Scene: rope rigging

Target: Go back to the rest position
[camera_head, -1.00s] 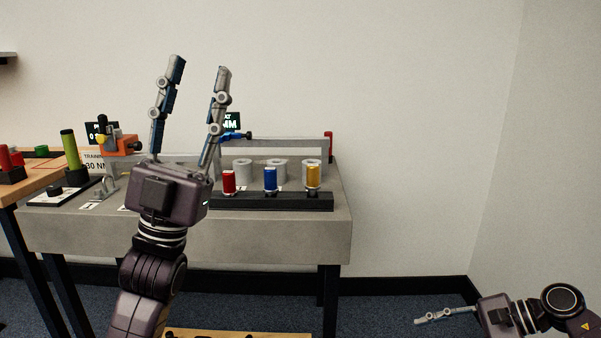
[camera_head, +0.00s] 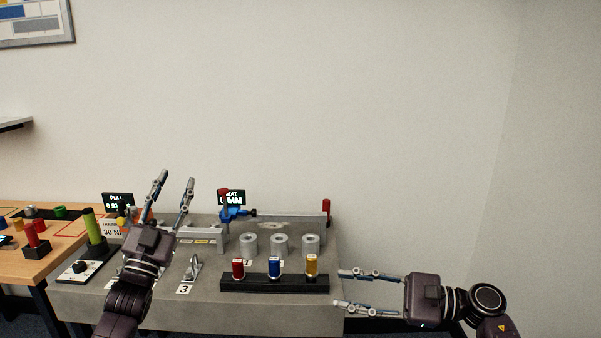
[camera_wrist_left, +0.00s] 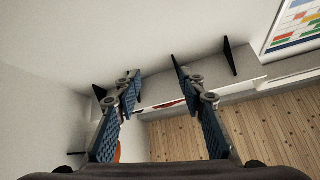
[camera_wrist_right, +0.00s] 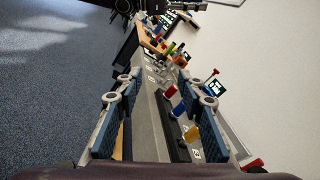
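My left gripper (camera_head: 174,192) is open and points upward in front of the left part of the grey bench (camera_head: 215,310). Nothing is between its fingers, which also show apart in the left wrist view (camera_wrist_left: 153,78). My right gripper (camera_head: 340,288) is open and empty at the right end of the bench, pointing left. In the right wrist view its fingers (camera_wrist_right: 155,80) are spread, with the bench beyond them.
Red (camera_head: 238,268), blue (camera_head: 274,267) and yellow (camera_head: 311,265) spools stand on a black rack (camera_head: 275,285). Grey cylinders (camera_head: 279,245) are behind. A green post (camera_head: 93,227) and wooden table (camera_head: 62,236) are at left.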

